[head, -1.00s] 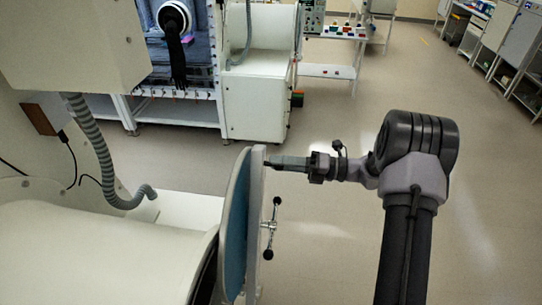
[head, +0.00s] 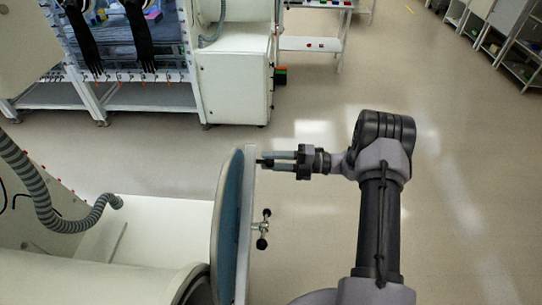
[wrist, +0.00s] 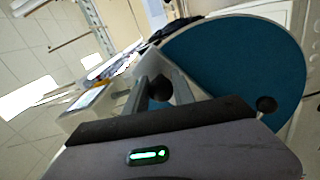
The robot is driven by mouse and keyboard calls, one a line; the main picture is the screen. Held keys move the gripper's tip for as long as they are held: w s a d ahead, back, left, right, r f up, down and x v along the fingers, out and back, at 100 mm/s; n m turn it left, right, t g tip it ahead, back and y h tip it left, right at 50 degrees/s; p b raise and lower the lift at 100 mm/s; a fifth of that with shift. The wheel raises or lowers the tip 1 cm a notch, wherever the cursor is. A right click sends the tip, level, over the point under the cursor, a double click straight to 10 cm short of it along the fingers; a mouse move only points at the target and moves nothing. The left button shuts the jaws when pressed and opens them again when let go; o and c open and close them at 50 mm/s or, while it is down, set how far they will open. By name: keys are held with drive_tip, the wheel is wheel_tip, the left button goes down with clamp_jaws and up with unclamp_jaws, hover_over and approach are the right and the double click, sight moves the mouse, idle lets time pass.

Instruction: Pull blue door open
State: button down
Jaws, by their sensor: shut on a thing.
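The round blue door (head: 231,215) stands nearly edge-on in the head view, with a pale rim plate on its right side. It is swung away from the open end of the pale cylinder (head: 120,284) at lower left. A handle bar with black knobs (head: 262,227) sticks out from its right side. My gripper (head: 268,160) reaches in from the right at the door's upper part. In the wrist view, the blue face (wrist: 236,62) fills the upper right, and my fingers (wrist: 164,88) are shut on a black knob of the handle. The grip is partly hidden in the head view.
A ribbed grey hose (head: 38,185) hangs at left above a white ledge (head: 150,225). A glovebox bench with a white cabinet (head: 236,85) stands behind. Shelving lines the far right.

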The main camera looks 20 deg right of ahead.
drive_tip(key=shift+f, duration=0.3)
drive_tip(key=c, duration=1.2)
unclamp_jaws()
drive_tip(key=shift+c, duration=0.2)
drive_tip(key=shift+o, duration=0.8)
drive_tip(key=shift+s+r, duration=0.15)
drive_tip(key=shift+d, duration=0.25)
drive_tip(key=b+v, duration=0.2)
drive_tip(key=v, duration=1.4)
drive_tip(key=shift+s+d, duration=0.15)
drive_tip(key=shift+d, duration=0.25)
